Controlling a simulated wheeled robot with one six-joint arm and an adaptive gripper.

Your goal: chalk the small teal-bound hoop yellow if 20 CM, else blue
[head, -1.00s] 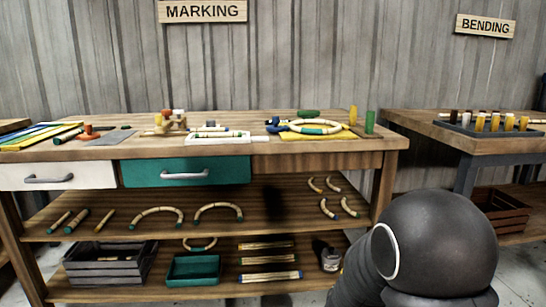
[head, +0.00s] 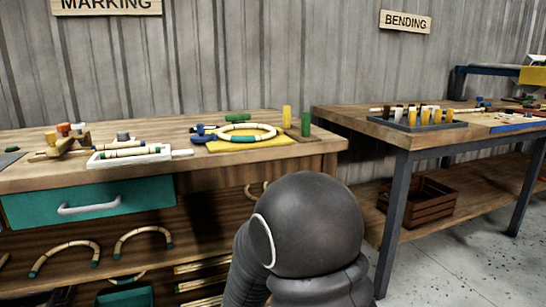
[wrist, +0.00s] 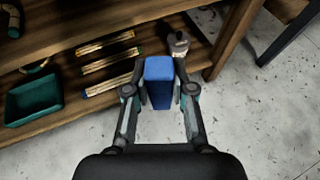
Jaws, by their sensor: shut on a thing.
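A cane hoop with teal bindings (head: 236,138) lies on a yellow cloth (head: 270,143) on the marking bench. I cannot read its size or tell if it is the small one. My gripper (wrist: 160,88) is shut on a blue block (wrist: 159,72), which looks like chalk, above the floor in front of the lower shelf. It is well apart from the hoop. In the head view my dark arm hides part of the bench, and the gripper is not visible.
A white tray (head: 165,158) with cane pieces lies left of the hoop. The bending table (head: 345,122) with a rack of sticks (head: 435,127) stands right. Bent canes and a teal tray (wrist: 12,118) are on the lower shelves. Bare floor (head: 440,270) shows at right.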

